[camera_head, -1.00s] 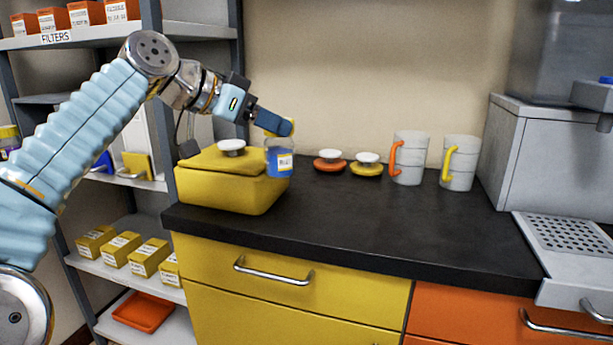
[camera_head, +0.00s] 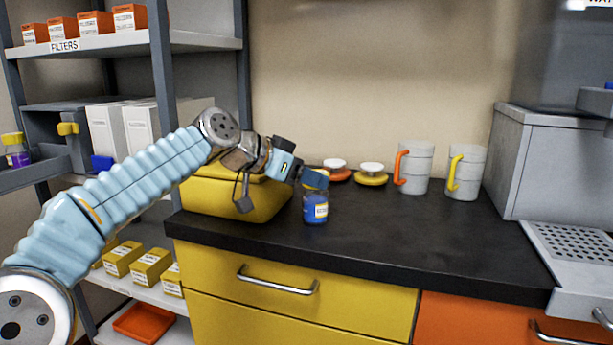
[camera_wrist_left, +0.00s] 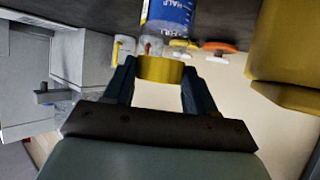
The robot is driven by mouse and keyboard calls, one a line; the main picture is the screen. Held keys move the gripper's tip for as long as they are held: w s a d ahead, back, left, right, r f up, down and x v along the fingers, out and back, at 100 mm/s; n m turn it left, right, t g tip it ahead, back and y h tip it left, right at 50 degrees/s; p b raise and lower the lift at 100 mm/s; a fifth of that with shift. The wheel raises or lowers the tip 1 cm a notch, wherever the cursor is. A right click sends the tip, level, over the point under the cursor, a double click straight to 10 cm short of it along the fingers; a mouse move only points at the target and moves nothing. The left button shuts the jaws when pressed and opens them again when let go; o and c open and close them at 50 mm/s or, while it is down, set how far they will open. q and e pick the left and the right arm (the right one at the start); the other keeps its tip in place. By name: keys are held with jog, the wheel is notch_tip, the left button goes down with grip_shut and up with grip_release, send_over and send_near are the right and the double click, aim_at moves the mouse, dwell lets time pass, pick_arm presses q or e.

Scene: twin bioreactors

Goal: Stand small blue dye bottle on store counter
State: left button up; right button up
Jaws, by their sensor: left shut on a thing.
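The small blue dye bottle (camera_head: 316,208) has a white label and a yellow cap, and it is upright at the black store counter (camera_head: 400,230), right of the yellow box. My left gripper (camera_head: 316,181) is shut on its cap from above and behind. In the left wrist view the yellow cap (camera_wrist_left: 160,70) sits between the two fingers, with the blue bottle body (camera_wrist_left: 170,14) beyond it. I cannot tell for sure whether the bottle's base touches the counter. My right gripper is not in view.
A yellow box (camera_head: 230,200) stands close on the left. Behind are orange (camera_head: 337,174) and yellow (camera_head: 371,178) low round items with white tops, and two grey mugs, with orange (camera_head: 415,168) and yellow (camera_head: 464,172) handles. The counter's front middle is clear.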

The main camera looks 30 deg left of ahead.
pick_arm(q)
jog(key=o, duration=1.2)
jog(key=shift+c, duration=0.2)
jog(key=v, duration=1.2)
